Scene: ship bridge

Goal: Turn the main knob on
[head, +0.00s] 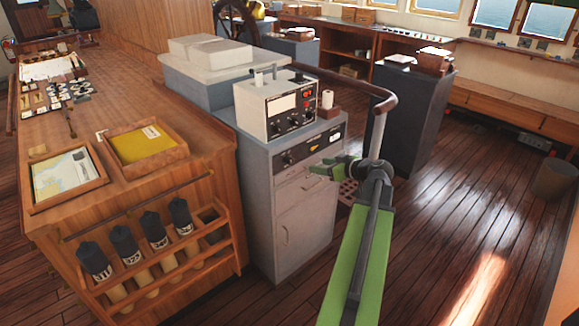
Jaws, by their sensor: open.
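A white instrument box (277,105) with a meter window, a red light and small dark knobs stands on a grey cabinet (290,217). The cabinet's upper front has a black control panel (311,147) with a round dark knob (288,158) at its left end. I cannot read which knob is marked main, nor any knob's setting. My green gripper (314,165) is open and empty. In the picture it lies in front of the cabinet's right side, just below the panel and to the right of the round knob. No contact shows.
A curved handrail (350,88) passes behind my arm. A dark pedestal (408,115) stands beyond it. The wooden floor (470,225) at right is open.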

